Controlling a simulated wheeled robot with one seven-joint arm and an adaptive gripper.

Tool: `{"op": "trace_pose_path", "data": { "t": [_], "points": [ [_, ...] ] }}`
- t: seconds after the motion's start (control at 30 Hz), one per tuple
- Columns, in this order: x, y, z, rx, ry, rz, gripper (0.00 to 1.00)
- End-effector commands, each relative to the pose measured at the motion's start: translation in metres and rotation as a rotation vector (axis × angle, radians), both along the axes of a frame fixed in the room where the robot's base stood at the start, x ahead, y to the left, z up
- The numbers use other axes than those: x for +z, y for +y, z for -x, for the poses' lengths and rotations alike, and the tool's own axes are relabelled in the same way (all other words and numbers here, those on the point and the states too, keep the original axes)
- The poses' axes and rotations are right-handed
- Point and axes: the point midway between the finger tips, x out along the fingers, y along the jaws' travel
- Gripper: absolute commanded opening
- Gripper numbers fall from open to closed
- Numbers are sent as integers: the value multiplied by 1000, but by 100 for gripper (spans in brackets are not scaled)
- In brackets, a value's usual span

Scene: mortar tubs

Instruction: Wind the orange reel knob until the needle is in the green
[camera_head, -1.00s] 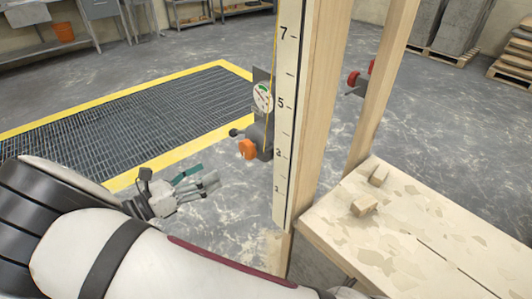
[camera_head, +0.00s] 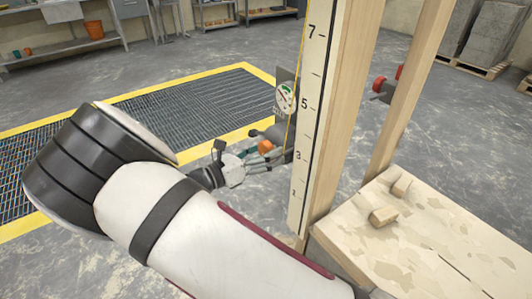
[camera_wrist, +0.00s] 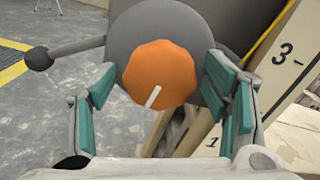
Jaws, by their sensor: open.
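The orange reel knob (camera_wrist: 158,65) faces me in the wrist view, on a round grey reel (camera_wrist: 130,20). A white mark on the knob's face points down and slightly left. My gripper (camera_wrist: 164,82) is open, its teal-padded fingers on either side of the knob with gaps showing. In the head view the knob (camera_head: 265,147) is partly hidden by my gripper (camera_head: 257,155). A white dial gauge (camera_head: 285,98) with a green patch near its top sits above the reel. The needle is too small to read surely.
A wooden post with a numbered scale (camera_head: 318,100) stands just right of the reel. A yellow line runs along it. A plank platform (camera_head: 410,245) with small wooden blocks is at the right. A yellow-edged floor grate (camera_head: 215,105) lies behind.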

Motion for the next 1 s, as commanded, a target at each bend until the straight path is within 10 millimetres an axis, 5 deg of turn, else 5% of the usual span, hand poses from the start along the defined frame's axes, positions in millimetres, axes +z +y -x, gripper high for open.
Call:
{"op": "trace_pose_path", "data": {
  "t": [0.3, 0.5, 1.0],
  "points": [
    [0, -2, -1, 0, 0, 0, 67],
    [0, -2, -1, 0, 0, 0, 22],
    [0, -2, -1, 0, -78, -52, 21]
  ]
}}
